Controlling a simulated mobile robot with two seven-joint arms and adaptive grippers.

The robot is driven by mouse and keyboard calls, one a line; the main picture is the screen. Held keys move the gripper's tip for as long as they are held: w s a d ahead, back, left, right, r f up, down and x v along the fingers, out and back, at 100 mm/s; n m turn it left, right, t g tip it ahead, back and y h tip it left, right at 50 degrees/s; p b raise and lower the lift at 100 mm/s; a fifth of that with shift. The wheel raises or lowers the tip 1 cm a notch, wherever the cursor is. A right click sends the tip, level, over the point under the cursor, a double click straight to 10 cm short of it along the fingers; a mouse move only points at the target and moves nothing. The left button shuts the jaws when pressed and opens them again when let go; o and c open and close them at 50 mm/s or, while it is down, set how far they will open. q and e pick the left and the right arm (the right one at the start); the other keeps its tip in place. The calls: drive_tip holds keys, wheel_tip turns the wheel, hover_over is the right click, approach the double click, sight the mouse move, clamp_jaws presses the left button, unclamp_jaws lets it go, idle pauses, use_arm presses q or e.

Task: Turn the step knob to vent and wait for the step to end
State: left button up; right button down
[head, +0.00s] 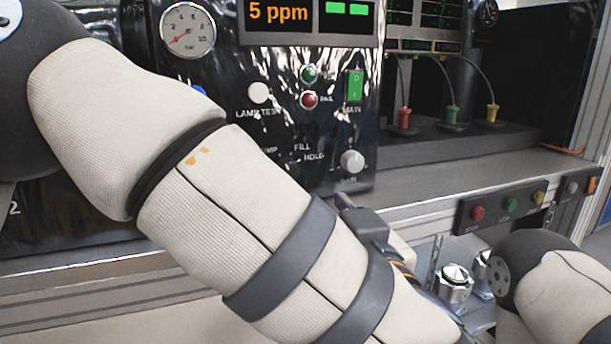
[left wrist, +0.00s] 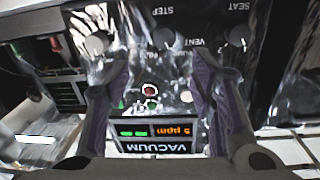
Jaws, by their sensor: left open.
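The step knob (left wrist: 163,38) is on the black glossy panel, near the top middle of the left wrist view, where the panel appears upside down. The word STEP is beside it and VENT is to its right; its pointer direction is too blurred to tell. My left gripper (left wrist: 160,68) is open, with its two purple fingers spread on either side in front of the panel. No contact with the knob can be seen. In the head view my left arm covers part of the knob's dial, leaving the FILL and HOLD marks showing. My right gripper is out of view.
The panel has a round gauge (head: 188,30), a 5 ppm display (head: 279,12), a green lamp (head: 310,73), a red lamp (head: 309,99), a green switch (head: 354,85) and another knob (head: 352,161). A push-button box (head: 508,206) and metal parts (head: 454,284) are at right.

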sight(288, 170)
use_arm(q)
drive_tip(key=x, duration=1.1)
drive_tip(key=shift+w+a, duration=0.15)
drive_tip(key=shift+a, duration=0.25)
drive_tip(key=c, duration=1.2)
